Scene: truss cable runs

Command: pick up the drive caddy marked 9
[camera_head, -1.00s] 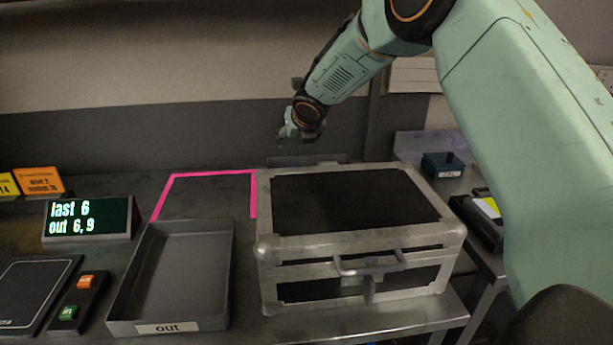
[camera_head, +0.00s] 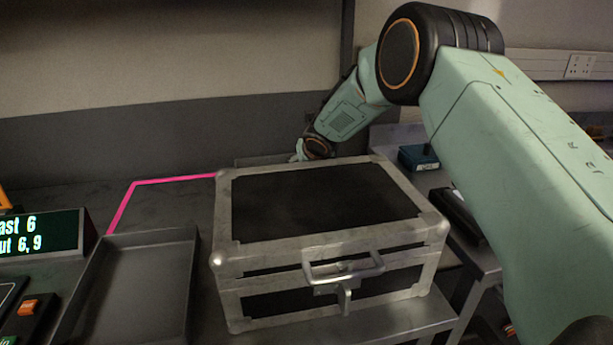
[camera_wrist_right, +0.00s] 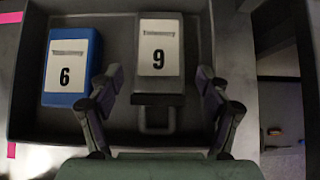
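The drive caddy marked 9 (camera_wrist_right: 161,62) is grey with a white label and a loop handle at its near end. It lies in a dark tray (camera_wrist_right: 118,28) in the right wrist view. My right gripper (camera_wrist_right: 158,78) is open, with one finger on each side of caddy 9's near end and a gap on both sides. A blue caddy marked 6 (camera_wrist_right: 70,68) lies to its left in the same tray. In the head view my right gripper (camera_head: 299,154) is partly hidden behind the case, and neither caddy shows. My left gripper is not in view.
A closed metal-edged case (camera_head: 330,262) stands in front of my right gripper. Left of it are an empty grey tray (camera_head: 133,283), a pink tape outline (camera_head: 160,181) and a display (camera_head: 40,234) showing 6 and 9. A blue box (camera_head: 418,158) sits at the right.

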